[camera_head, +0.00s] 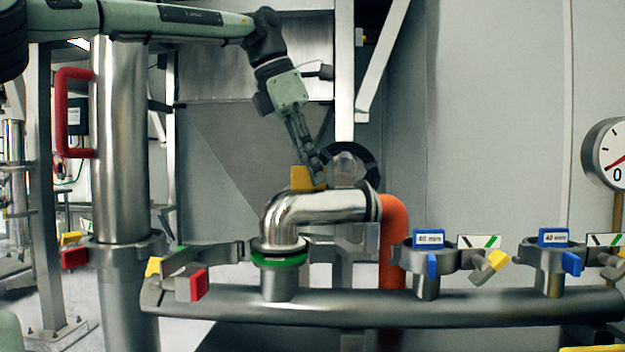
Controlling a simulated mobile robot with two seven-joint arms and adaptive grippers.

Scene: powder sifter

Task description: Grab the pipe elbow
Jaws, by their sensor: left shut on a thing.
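The pipe elbow (325,206) is a shiny chrome bend in the middle of the head view. Its lower end points down at a green ring (280,256) above a short port on the grey horizontal pipe. Its other end runs right toward an orange pipe. A yellow tab (301,177) sits on its upper side. My left gripper (317,172) reaches down from above and is shut at the elbow's top, beside the yellow tab. Its fingertips are partly hidden there, so the exact contact is unclear. My right gripper is out of view.
A grey horizontal pipe (440,308) crosses the front, with open clamps carrying blue, yellow and red tabs. The orange pipe (393,245) stands right of the elbow. A tall steel column with a red handle (73,112) stands left. A gauge (606,153) is far right.

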